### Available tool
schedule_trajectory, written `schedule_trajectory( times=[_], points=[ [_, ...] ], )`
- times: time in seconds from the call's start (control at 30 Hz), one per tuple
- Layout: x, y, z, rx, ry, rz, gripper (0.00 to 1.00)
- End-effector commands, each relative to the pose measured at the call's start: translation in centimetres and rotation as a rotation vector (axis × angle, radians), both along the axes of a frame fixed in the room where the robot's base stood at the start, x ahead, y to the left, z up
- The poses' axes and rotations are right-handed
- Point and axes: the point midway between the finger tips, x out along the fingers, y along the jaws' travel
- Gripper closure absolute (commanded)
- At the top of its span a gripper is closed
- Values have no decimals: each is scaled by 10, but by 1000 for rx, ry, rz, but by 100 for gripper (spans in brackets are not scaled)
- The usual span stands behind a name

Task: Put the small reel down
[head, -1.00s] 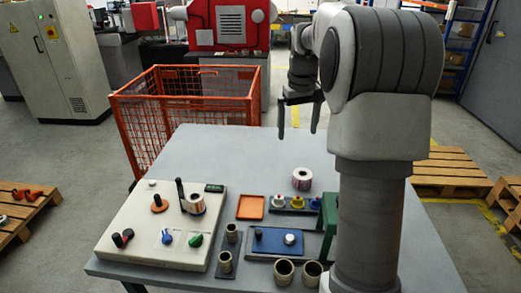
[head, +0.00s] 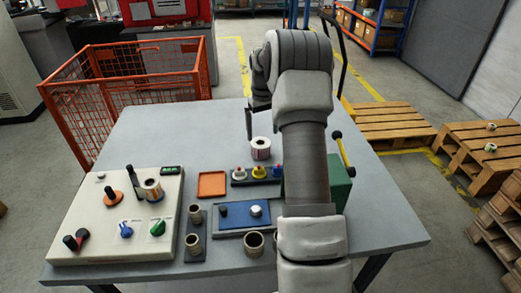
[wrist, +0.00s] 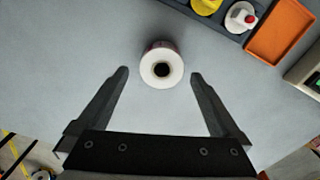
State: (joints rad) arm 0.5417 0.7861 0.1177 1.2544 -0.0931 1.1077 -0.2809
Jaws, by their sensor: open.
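A small white reel (head: 260,148) with reddish marks on its side stands upright on the grey table, behind the row of coloured knobs. In the wrist view the reel (wrist: 161,53) shows its white top face and dark core hole. My gripper (wrist: 160,74) is open, with one finger to each side of the reel and visible gaps between. The reel sits at the level of the fingertips in that picture; the height between them is hard to judge. In the head view my gripper (head: 250,124) is just behind the reel, partly hidden by my arm.
An orange tray (head: 212,185) and a rack with white, yellow and blue items (head: 257,174) are near the reel. The rewinder panel (head: 90,225) carries another reel (head: 151,190). A green block (head: 339,185) stands right of my arm. The table's back left is clear.

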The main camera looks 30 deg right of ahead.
Motion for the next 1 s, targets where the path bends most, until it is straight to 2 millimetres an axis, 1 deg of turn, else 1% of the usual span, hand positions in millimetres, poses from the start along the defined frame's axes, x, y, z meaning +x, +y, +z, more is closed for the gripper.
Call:
schedule_trajectory(
  times=[0.03,0.1,0.37,0.63,0.7,0.9,0.97,1.0],
  points=[
    [0,0,-8,0,1,0,0],
    [0,0,-15,0,0,0,0],
    [1,1,-30,1,1,0,0],
    [3,3,-68,0,1,0,0],
    [3,3,-73,0,0,0,0],
    [3,3,-73,-1,-1,0,0],
    [3,3,-73,-1,-1,0,11],
    [3,3,-73,0,-1,0,18]
  ],
)
